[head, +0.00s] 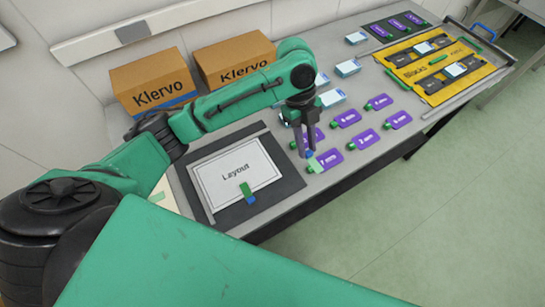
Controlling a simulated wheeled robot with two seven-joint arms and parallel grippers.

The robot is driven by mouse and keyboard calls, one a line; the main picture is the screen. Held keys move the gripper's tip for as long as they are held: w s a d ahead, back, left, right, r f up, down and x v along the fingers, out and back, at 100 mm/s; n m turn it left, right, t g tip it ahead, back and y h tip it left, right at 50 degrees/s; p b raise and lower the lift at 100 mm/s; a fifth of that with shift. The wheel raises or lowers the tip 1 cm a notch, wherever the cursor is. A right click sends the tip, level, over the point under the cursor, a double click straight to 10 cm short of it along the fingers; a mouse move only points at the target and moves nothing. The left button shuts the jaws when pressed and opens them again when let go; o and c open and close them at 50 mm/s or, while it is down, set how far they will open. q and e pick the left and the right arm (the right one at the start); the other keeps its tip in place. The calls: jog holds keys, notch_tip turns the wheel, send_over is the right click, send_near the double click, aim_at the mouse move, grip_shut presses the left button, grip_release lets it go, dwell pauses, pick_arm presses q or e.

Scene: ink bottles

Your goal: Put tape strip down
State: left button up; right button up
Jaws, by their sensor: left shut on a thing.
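My left gripper (304,152) points down over the near edge of the table, beside a purple card (329,158) with a green end. Its fingers are shut on a small piece, a tape strip, of which only a bit of blue shows at the fingertips. I cannot tell whether the piece touches the table or the card. Another green and blue strip (247,192) lies on the white Layout sheet (222,178). My right gripper is not in view.
Several purple cards with green ends (346,118) lie right of the gripper. Klervo boxes (153,82) stand at the back, with white-and-blue small boxes (348,68) nearby. A yellow board (408,68) with black panels lies far right. The table's front edge is close.

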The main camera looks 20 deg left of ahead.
pick_arm(q)
jog(key=w+a+r+m+y+b, duration=0.1)
jog(key=a+r+m+y, duration=0.2)
jog(key=r+m, duration=0.45)
jog(key=w+a+r+m+y+b, duration=0.1)
jog(key=a+r+m+y, duration=0.3)
jog(key=m, duration=0.7)
jog(key=shift+g+h, duration=0.3)
jog(key=f+b, duration=0.1)
jog(key=f, duration=0.5)
jog(key=f+b, duration=0.1)
jog(key=f, duration=1.1)
jog(key=shift+s+d+f+b, duration=0.15)
jog(key=shift+s+d+b, duration=0.1)
jog(key=shift+b, duration=0.15)
jog(key=o, duration=0.8)
jog(key=shift+o, duration=0.2)
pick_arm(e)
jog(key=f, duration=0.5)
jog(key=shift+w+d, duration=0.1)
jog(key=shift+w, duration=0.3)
